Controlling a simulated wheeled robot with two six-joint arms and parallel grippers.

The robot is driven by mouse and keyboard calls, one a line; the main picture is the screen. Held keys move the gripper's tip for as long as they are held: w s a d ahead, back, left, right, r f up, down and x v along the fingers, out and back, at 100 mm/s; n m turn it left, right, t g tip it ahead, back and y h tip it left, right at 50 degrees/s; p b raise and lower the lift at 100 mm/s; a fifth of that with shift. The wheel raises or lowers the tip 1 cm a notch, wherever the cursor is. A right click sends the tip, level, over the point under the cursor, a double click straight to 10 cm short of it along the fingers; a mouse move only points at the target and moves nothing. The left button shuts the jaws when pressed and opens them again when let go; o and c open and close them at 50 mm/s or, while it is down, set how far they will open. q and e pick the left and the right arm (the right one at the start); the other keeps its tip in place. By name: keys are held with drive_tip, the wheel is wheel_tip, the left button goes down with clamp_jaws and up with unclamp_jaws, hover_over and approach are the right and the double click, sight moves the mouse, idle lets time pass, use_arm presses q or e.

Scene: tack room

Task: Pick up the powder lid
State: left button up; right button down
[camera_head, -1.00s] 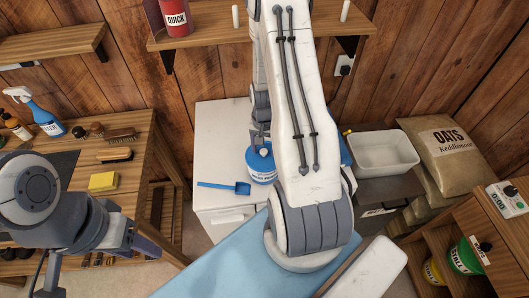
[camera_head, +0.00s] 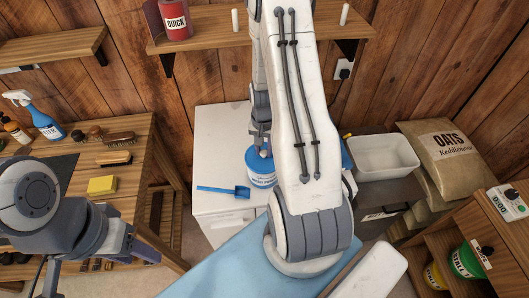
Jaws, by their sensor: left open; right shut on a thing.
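The blue powder tub (camera_head: 262,180), with a white label, stands on the white cabinet left of my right arm. Its blue powder lid (camera_head: 253,156) is at the top of it. My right gripper (camera_head: 264,152) points down at the lid and is shut on it; the arm hides part of the tub's right side. I cannot tell whether the lid is clear of the tub. My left gripper (camera_head: 146,252) is open and empty at the lower left, far from the tub.
A blue scoop (camera_head: 223,191) lies on the white cabinet (camera_head: 215,140) left of the tub. A white basin (camera_head: 385,158) and an oats sack (camera_head: 440,150) are to the right. A shelf (camera_head: 210,38) is above. A brush bench (camera_head: 125,175) stands at left.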

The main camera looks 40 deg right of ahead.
wheel_tip(320, 180, up, 3)
drive_tip(key=shift+f+b, duration=0.2)
drive_tip(key=shift+b, duration=0.45)
drive_tip(key=s+r+p, duration=0.2)
drive_tip(key=s+r, duration=0.9)
drive_tip(key=r, duration=0.1)
drive_tip(key=shift+s+d, duration=0.35)
drive_tip(key=shift+d, duration=0.05)
